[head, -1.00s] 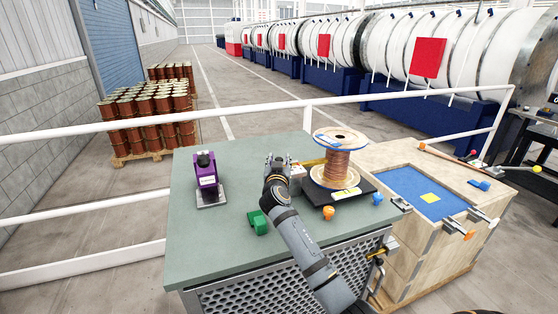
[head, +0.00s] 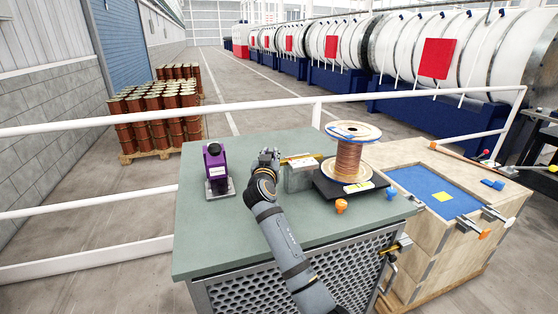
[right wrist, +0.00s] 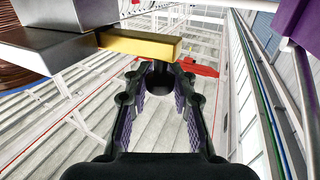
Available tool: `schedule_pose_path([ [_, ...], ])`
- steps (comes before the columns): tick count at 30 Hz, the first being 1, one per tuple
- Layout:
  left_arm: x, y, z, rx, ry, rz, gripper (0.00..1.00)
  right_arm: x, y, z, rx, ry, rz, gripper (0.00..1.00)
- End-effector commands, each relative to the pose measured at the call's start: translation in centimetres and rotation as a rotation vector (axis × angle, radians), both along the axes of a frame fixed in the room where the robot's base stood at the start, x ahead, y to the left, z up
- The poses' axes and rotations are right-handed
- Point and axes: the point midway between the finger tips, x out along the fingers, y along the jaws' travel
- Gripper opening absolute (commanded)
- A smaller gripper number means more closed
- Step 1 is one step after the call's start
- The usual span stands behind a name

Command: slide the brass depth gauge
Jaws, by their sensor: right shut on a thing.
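The brass depth gauge is a yellow bar (head: 301,160) lying along the top of a grey metal block (head: 299,179), left of the copper spool (head: 350,160). In the right wrist view the bar (right wrist: 140,45) juts from under the block (right wrist: 62,35). My right gripper (head: 267,159) is at the bar's left end. In the wrist view its fingertips (right wrist: 160,80) meet around a dark round piece just below that end. Whether this piece is joined to the bar is hard to see. My left gripper is in no view.
A purple device (head: 217,168) stands on the left of the green tabletop (head: 205,225). An orange knob (head: 341,205) sits in front of the spool's black base. A wooden cabinet with a blue inset (head: 415,190) adjoins on the right. A white rail runs behind the table.

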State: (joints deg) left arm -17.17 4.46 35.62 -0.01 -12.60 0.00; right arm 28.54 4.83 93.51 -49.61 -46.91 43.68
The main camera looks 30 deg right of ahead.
Motion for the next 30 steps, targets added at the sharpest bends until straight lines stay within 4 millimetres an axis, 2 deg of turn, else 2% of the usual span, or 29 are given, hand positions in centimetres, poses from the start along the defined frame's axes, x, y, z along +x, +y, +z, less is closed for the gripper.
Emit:
schedule_pose_path([
  [1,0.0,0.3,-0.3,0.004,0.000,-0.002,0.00,0.1,0.3,-0.6,0.007,0.007,0.003,0.00],
  [4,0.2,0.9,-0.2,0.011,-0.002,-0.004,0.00,0.1,0.5,-0.5,0.008,0.008,0.005,0.00],
  [10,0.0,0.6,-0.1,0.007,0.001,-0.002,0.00,0.1,0.4,-0.6,0.009,0.009,0.005,0.00],
  [11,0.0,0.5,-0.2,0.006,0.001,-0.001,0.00,0.1,0.4,-0.6,0.009,0.009,0.005,0.28],
  [15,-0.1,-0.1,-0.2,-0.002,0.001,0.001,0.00,0.1,0.4,-0.4,0.008,0.007,0.005,0.46],
  [25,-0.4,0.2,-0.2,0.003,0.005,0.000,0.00,-0.2,0.6,-0.3,0.004,0.004,0.005,0.46],
  [30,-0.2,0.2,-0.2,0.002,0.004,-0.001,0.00,-2.5,2.4,-0.4,0.008,0.004,0.006,0.46],
])
